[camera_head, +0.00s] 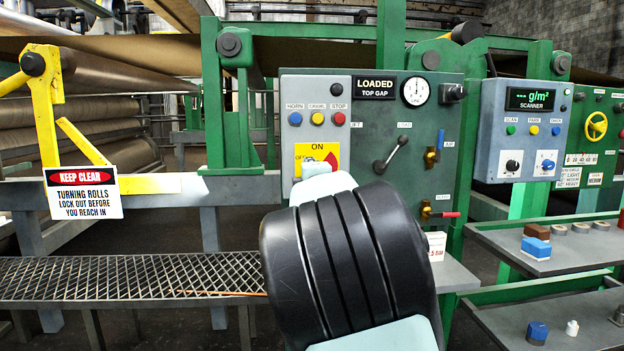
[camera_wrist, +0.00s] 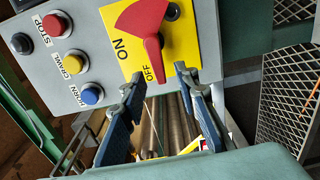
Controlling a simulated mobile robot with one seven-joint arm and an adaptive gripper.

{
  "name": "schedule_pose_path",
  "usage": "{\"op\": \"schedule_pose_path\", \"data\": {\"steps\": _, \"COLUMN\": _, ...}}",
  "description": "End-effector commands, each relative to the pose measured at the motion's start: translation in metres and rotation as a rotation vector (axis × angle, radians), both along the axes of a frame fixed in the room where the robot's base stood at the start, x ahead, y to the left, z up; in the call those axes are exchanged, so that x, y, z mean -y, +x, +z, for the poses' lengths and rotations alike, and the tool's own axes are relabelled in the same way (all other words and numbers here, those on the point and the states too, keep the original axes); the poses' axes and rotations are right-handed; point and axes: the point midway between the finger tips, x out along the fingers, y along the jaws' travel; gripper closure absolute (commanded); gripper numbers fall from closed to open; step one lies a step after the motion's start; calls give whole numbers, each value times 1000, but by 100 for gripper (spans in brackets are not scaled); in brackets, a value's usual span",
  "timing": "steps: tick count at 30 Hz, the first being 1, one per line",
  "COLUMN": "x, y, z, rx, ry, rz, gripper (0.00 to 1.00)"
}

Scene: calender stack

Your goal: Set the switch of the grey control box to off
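The grey control box (camera_head: 314,100) stands at the centre of the head view. It fills the upper left of the wrist view (camera_wrist: 95,20). Its yellow plate (camera_wrist: 189,45) is marked ON and OFF. The red switch (camera_wrist: 150,45) has a broad upper part and a narrow lever. The lever end points down beside the OFF label in the wrist view. My gripper (camera_wrist: 158,77) is open, with one fingertip on each side of the lever end. Contact cannot be told. In the head view my arm hides the fingers and the lower part of the plate.
Horn, crawl and stop buttons (camera_wrist: 73,63) sit beside the plate. A green panel (camera_head: 415,140) with a crank handle and valves adjoins the box on the right. A mesh walkway (camera_head: 130,278) and warning sign (camera_head: 84,192) are at left. Shelves (camera_head: 560,255) with small items are at right.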

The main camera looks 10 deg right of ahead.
Motion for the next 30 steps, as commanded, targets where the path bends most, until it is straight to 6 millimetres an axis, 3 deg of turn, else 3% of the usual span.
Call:
{"op": "schedule_pose_path", "data": {"steps": 6, "x": -2, "y": -36, "z": 1, "rx": 1, "ry": 4, "rz": 3, "gripper": 72}}
{"op": "schedule_pose_path", "data": {"steps": 13, "x": -2, "y": -64, "z": 1, "rx": 1, "ry": 4, "rz": 3, "gripper": 72}}
{"op": "schedule_pose_path", "data": {"steps": 19, "x": 0, "y": -75, "z": 0, "rx": -1, "ry": 2, "rz": 1, "gripper": 72}}
{"op": "schedule_pose_path", "data": {"steps": 30, "x": 0, "y": -77, "z": -1, "rx": -1, "ry": 2, "rz": 0, "gripper": 72}}
